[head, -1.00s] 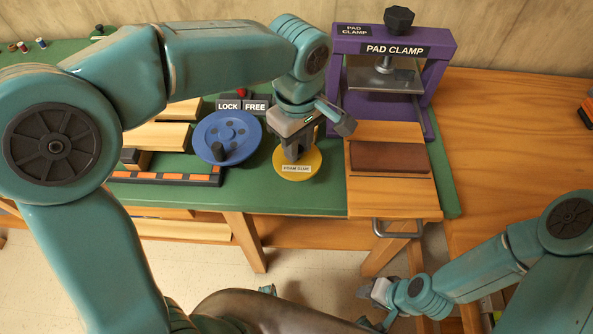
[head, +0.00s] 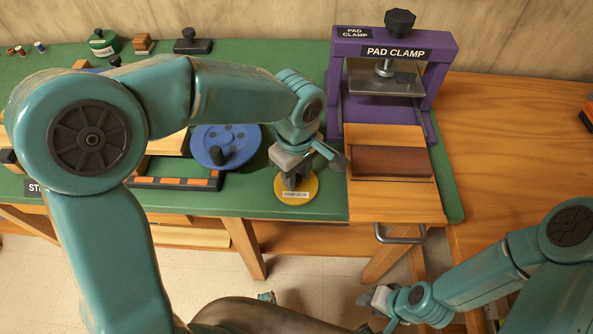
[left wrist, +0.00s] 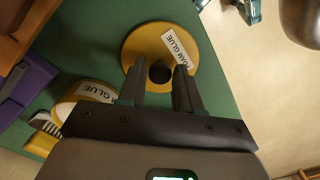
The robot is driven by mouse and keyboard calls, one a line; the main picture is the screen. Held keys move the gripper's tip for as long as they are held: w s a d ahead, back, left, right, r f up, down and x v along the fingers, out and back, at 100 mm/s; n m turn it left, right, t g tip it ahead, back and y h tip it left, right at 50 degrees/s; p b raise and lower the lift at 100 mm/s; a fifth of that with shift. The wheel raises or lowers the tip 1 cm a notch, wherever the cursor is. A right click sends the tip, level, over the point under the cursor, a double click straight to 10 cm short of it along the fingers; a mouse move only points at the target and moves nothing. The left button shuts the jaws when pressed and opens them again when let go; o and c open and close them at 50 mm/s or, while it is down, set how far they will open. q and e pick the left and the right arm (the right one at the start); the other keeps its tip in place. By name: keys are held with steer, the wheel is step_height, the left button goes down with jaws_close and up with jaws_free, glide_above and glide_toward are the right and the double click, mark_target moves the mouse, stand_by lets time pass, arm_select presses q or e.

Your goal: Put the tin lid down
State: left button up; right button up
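The tin lid (head: 297,196) is a yellow disc with a white glue label and a black knob. It is at, or just above, the green bench mat near the front edge; I cannot tell whether it touches. It also shows in the left wrist view (left wrist: 145,45). My left gripper (head: 293,181) is over it, its two fingers (left wrist: 160,82) closed around the knob. A yellow glue tin (left wrist: 97,90) stands beside the lid in the left wrist view; the arm hides it in the head view. My right gripper (head: 375,302) is low at the right, its fingers unclear.
A purple pad clamp (head: 396,52) with a wooden board and brown pad (head: 391,161) stands right of the lid. A blue wheel (head: 226,145) and an orange-marked black tray (head: 175,184) are left. The bench's front edge (head: 235,213) is close to the lid.

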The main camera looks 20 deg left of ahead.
mark_target(297, 178)
arm_select(q)
steer(key=shift+o, duration=0.9)
steer(key=shift+r, duration=0.15)
steer(key=shift+r, duration=0.25)
step_height(297, 178, up, 12)
steer(key=p, duration=0.2)
steer(key=shift+f, duration=0.2)
